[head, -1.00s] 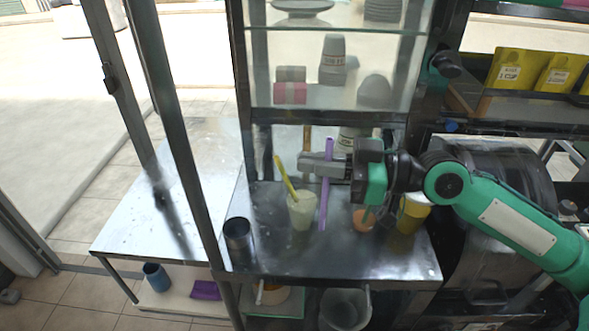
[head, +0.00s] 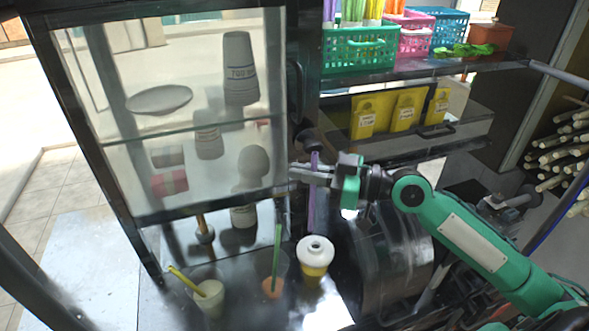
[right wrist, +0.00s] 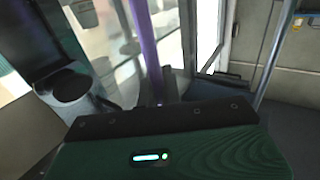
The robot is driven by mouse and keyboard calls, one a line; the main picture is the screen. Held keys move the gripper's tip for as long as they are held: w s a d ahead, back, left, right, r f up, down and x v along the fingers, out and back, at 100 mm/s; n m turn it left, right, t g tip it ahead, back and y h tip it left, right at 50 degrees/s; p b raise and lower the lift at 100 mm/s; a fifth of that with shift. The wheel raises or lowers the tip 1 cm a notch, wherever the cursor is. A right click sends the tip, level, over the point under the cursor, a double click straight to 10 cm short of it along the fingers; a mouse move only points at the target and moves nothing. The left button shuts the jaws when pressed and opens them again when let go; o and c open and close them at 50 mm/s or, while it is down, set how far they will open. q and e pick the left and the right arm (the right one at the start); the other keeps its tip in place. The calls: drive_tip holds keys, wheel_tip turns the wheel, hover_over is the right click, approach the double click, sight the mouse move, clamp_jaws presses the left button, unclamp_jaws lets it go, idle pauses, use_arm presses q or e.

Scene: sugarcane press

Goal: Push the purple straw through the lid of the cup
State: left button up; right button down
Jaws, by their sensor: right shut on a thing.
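The purple straw (head: 312,208) is upright in my right gripper (head: 308,174), which is shut on it near its upper part. The straw also shows in the right wrist view (right wrist: 145,45), running up from behind the gripper body. A yellow cup with a white lid (head: 314,246) stands on the metal counter. In the head view the straw's lower end appears just above the lid's raised middle. I cannot tell whether it touches the lid or is exactly over its opening. My left gripper is not in view.
A tumbler with a green straw (head: 277,250) stands left of the lidded cup, and a pale cup with a yellow straw (head: 210,296) is farther left. A glass cabinet (head: 190,120) rises behind. A dark metal drum (head: 385,265) is close on the right. Shelves with baskets (head: 360,50) are above.

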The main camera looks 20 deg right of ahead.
sight(312, 196)
drive_tip(key=f+b, duration=0.1)
drive_tip(key=d+f+b, duration=0.1)
drive_tip(key=f, duration=0.1)
drive_tip(key=f+b, duration=0.1)
drive_tip(key=f, duration=0.1)
drive_tip(key=shift+w+d, duration=0.15)
drive_tip(key=shift+d, duration=0.2)
idle(0.4)
drive_tip(key=shift+f, duration=0.1)
drive_tip(key=shift+b, duration=0.4)
idle(0.3)
